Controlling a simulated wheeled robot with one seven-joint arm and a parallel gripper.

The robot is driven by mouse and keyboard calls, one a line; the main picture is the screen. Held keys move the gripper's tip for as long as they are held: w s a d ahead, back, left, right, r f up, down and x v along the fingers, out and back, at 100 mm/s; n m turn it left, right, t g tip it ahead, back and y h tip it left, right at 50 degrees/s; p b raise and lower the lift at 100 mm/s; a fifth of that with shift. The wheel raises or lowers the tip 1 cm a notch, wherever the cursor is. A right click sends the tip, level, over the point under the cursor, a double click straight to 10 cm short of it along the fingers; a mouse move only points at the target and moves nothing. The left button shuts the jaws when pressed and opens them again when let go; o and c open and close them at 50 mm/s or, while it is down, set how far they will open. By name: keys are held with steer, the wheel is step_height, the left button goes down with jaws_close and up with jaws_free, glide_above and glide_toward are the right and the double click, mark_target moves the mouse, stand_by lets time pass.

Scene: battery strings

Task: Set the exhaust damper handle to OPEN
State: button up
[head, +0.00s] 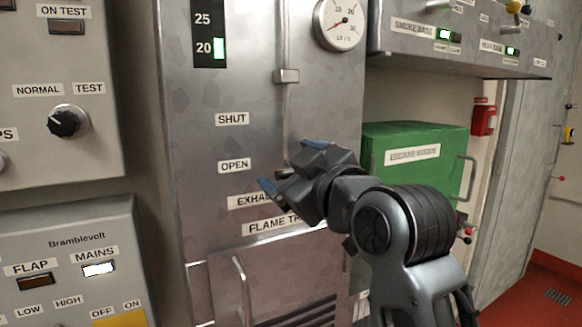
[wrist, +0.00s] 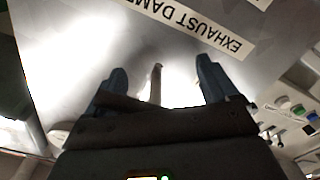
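The steel panel (head: 190,135) carries a SHUT label (head: 232,119) above an OPEN label (head: 235,165), with an EXHAUST label (head: 247,201) below, partly covered. The label reads EXHAUST DAM… upside down in the wrist view (wrist: 190,22). A vertical rod (head: 285,115) runs down the panel through a small bracket (head: 286,76). My gripper (head: 293,165) is open in front of the panel, right of OPEN. In the wrist view, a thin rod with a reddish tip (wrist: 157,80), perhaps the damper handle, shows between the spread fingers (wrist: 161,75), with gaps both sides. The head view hides it.
A FLAME TRAP door with a vertical bar handle (head: 243,290) is below. A green box (head: 415,150) stands right of the panel, under an overhanging control box (head: 460,45). Control panels with a black knob (head: 68,122) are at left.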

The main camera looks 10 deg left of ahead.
steer(key=shift+d+f, duration=0.25)
steer(key=shift+f, duration=0.1)
steer(key=v, duration=0.7)
steer(key=shift+s+r+b, duration=0.3)
steer(key=shift+s, duration=0.05)
